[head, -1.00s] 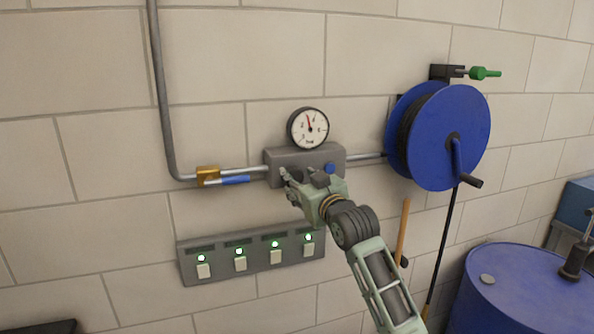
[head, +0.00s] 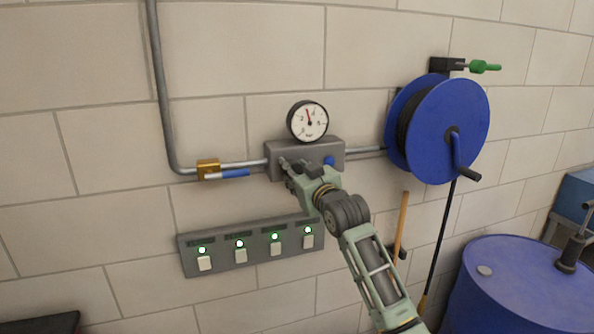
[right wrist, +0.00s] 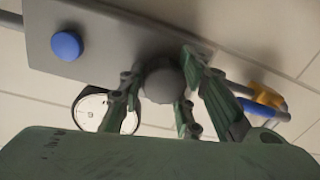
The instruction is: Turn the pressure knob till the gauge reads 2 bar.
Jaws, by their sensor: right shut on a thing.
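The round white gauge (head: 308,121) with a black rim sits on top of the grey regulator block (head: 279,151) on the wall. Its red needle points up and slightly left; the numbers are too small to read. My right gripper (head: 287,166) is at the front of the block. In the right wrist view its fingers (right wrist: 158,95) are shut around the round grey pressure knob (right wrist: 164,82). The gauge (right wrist: 93,110) is partly hidden behind a finger there. In the head view the gripper hides the knob. My left gripper is not in view.
A blue button (head: 329,160) is on the block's right. A brass valve with a blue lever (head: 235,173) is on the pipe at left. A switch panel (head: 252,247) is below, a blue hose reel (head: 458,115) right, a blue drum (head: 520,290) lower right.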

